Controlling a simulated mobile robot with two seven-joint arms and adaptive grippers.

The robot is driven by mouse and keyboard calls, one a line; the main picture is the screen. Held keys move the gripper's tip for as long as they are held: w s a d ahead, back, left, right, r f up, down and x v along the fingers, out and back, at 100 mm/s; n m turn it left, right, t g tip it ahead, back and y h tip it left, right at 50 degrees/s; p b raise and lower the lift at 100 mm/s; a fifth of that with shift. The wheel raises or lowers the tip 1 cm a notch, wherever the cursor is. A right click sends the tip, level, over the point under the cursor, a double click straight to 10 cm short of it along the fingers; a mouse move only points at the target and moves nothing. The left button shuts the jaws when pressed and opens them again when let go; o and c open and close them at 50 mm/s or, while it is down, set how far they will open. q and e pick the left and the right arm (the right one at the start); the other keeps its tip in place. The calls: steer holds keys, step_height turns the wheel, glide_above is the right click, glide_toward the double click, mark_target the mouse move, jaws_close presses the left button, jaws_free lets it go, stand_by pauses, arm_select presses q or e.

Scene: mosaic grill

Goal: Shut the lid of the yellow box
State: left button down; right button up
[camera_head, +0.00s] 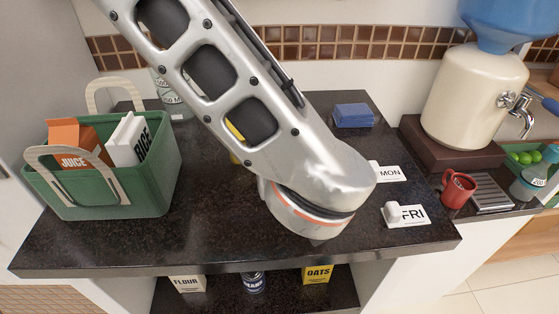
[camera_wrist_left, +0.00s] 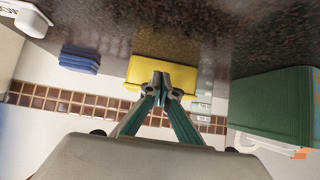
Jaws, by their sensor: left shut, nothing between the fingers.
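The yellow box (camera_wrist_left: 195,74) stands on the dark counter in the left wrist view, which looks upside down. I see one plain yellow face of it; I cannot tell how far its lid is open. My left gripper (camera_wrist_left: 161,78) is shut and empty, with its fingertips in front of the yellow face. I cannot tell whether they touch it. In the head view only small yellow parts (camera_head: 235,131) show past my large arm link, which hides the rest of the box and the left gripper. My right gripper is in neither view.
A green basket (camera_head: 105,190) with a juice carton and a rice pack stands at the left. A blue stack (camera_head: 353,118) lies at the back right. MON (camera_head: 388,173) and FRI (camera_head: 408,216) cards lie at the right. A red mug (camera_head: 458,190) stands beyond them near a dispenser (camera_head: 470,100).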

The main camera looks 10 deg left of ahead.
arm_select(q)
steer(key=v, duration=1.2)
